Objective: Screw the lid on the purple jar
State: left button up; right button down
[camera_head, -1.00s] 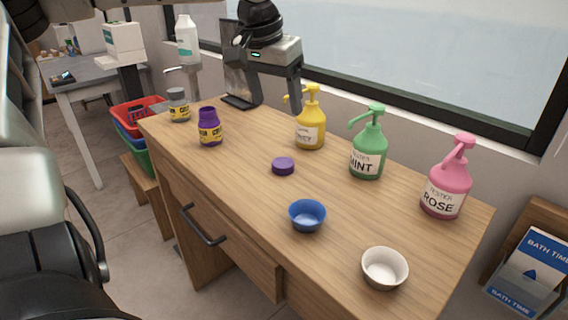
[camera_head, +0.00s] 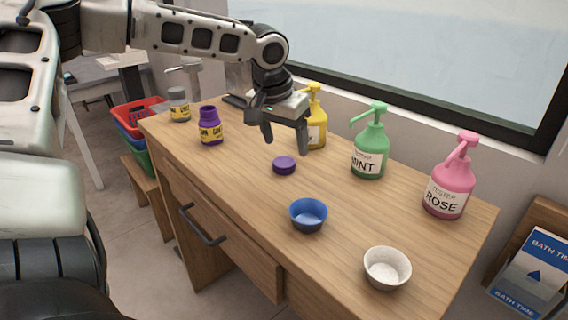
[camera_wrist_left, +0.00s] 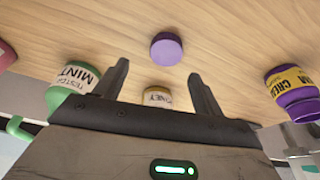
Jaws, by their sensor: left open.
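The purple jar (camera_head: 211,126) stands upright and uncovered on the wooden counter, with a yellow label; it also shows at the right of the left wrist view (camera_wrist_left: 294,92). The purple lid (camera_head: 284,165) lies flat on the counter, to the right of the jar, and shows near the top middle of the left wrist view (camera_wrist_left: 166,49). My left gripper (camera_head: 286,146) is open and empty above the counter, just behind and above the lid. In the left wrist view the lid lies beyond and between the two fingers. My right gripper is not in view.
Pump bottles in yellow (camera_head: 316,120), green (camera_head: 369,148) and pink (camera_head: 449,183) stand along the back. A grey-lidded jar (camera_head: 179,104) stands at the far left. A blue bowl (camera_head: 307,215) and a white bowl (camera_head: 386,268) stand at the front right. Counter around the lid is clear.

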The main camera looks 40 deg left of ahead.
aim_at(284, 161)
pick_arm(q)
jog(key=f, duration=0.4)
jog(key=shift+a, duration=0.4)
jog(key=shift+w+f, duration=0.2)
jog(key=shift+f, duration=0.35)
jog(key=shift+c, duration=0.2)
jog(key=c, duration=1)
